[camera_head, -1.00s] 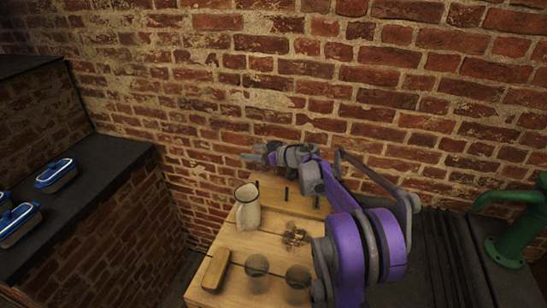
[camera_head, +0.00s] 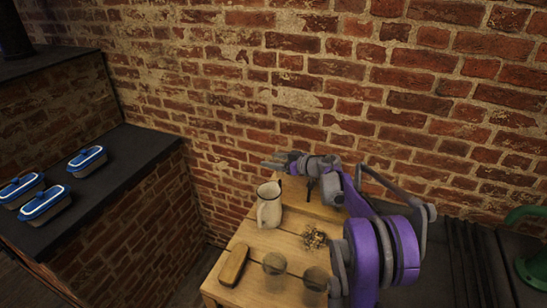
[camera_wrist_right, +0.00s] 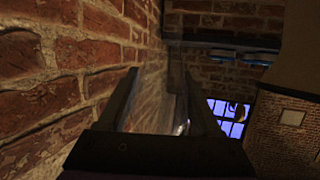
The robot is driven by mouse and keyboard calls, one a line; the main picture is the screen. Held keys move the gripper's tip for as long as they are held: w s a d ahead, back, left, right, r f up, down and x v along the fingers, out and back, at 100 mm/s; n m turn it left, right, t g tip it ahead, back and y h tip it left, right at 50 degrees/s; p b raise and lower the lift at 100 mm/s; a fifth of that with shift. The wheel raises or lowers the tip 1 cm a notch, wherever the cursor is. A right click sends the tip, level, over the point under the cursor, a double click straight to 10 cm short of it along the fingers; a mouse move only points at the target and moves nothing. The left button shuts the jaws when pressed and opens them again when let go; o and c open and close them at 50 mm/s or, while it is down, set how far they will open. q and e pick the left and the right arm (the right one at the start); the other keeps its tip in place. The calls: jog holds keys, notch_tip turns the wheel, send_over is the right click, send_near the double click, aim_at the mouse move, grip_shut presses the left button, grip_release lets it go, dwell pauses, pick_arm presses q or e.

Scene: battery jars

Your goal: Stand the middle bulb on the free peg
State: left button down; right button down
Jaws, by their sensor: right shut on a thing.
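My right gripper (camera_head: 273,163) is above the far end of the wooden table, by the brick wall, behind and above the jug. In the right wrist view, a faint clear glass bulb (camera_wrist_right: 165,112) with a bright glint shows between its dark fingers, which are shut on it. The bulb is hard to make out in the head view. Below my right arm, a dark peg (camera_head: 310,188) stands on a wooden board (camera_head: 322,210) at the table's back; my arm covers part of the board. Two more clear round glasses (camera_head: 273,264) (camera_head: 315,279) stand at the front. My left gripper is not in view.
A cream jug (camera_head: 269,207) stands at the table's left edge, close to the board. A brown block (camera_head: 233,266) and a small brassy heap (camera_head: 313,238) lie on the table (camera_head: 255,243). Blue-lidded boxes (camera_head: 87,160) sit on a dark counter at left. A brick wall is close behind.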

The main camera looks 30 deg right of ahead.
jog(key=shift+f+b, duration=2.95)
jog(key=shift+f, duration=0.95)
grip_release()
jog(key=v, duration=1)
jog(key=shift+s+d+r, duration=0.15)
jog(key=shift+s, duration=0.2)
